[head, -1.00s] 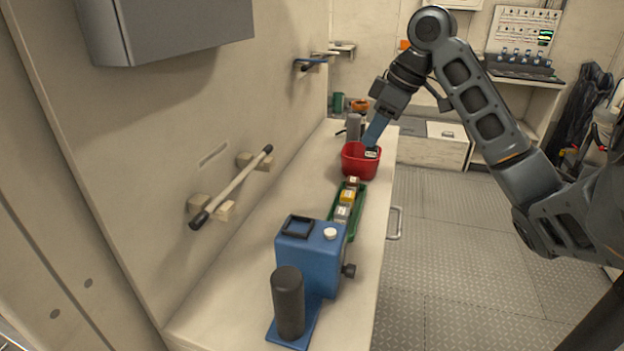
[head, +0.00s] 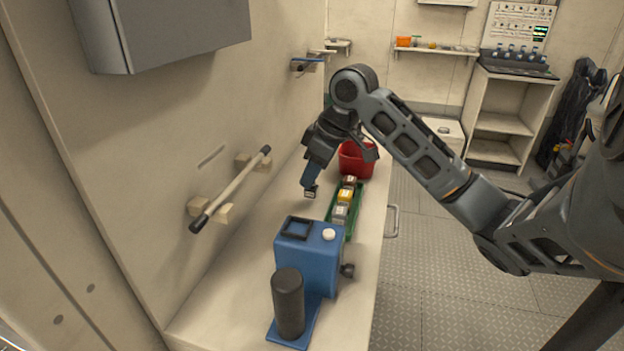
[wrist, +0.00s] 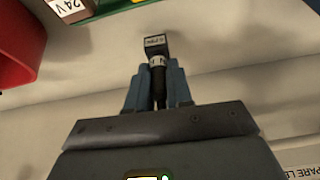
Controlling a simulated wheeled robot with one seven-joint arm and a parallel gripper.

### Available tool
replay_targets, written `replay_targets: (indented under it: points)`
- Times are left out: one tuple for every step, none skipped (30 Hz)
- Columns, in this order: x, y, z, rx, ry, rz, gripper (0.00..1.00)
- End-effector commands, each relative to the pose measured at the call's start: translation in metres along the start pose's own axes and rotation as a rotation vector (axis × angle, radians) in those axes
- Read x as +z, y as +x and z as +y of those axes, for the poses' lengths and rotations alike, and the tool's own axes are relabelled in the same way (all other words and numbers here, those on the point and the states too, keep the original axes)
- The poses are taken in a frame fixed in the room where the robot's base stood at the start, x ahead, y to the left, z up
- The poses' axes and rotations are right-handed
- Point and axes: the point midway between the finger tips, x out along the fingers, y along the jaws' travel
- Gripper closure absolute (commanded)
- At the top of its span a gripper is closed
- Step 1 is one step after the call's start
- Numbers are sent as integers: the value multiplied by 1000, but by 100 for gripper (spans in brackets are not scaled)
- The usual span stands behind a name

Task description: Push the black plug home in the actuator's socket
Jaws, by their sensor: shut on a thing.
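My gripper (head: 310,180) is shut on a dark plug, in the air left of the green tray. In the wrist view, the plug (wrist: 156,46) has a black square head with a small pale label, a light ring and a dark body between the blue fingers (wrist: 155,88). The plug is well apart from the blue actuator (head: 306,262), which stands on the bench nearer the camera. A black square frame (head: 297,228) on the actuator's top looks like the socket; its inside is hard to make out. A white knob (head: 328,234) is beside it.
A green tray (head: 335,212) behind the actuator holds several coloured blocks. A red bin (head: 356,162) stands beyond it. A black cylinder (head: 289,303) rises in front of the actuator. A handrail (head: 231,189) juts from the left wall. Bare bench lies left of the tray.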

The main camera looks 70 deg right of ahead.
Motion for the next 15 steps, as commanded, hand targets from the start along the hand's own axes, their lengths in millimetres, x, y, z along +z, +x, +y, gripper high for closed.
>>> replay_targets:
  points:
    - [4, 6, 0, -1, 3, -1, 100]
    - [5, 10, 0, -1, 2, -1, 100]
    - [6, 13, 1, 0, 2, -1, 100]
    - [7, 15, 1, 0, 2, -1, 100]
    - [8, 17, 0, 0, 2, -1, 100]
    - [8, 18, 0, 0, 1, 0, 100]
    - [8, 18, 0, 0, 0, 0, 100]
    - [8, 18, 0, 0, 0, 0, 100]
    - [8, 18, 0, 0, 0, 0, 100]
    - [8, 18, 0, 0, 0, 0, 100]
    - [8, 18, 0, 0, 0, 0, 100]
    - [8, 18, 0, 0, 0, 0, 100]
    - [8, 18, 0, 0, 0, 0, 100]
    - [8, 19, 0, 0, 0, 0, 100]
    - [8, 20, 0, 0, 0, 0, 100]
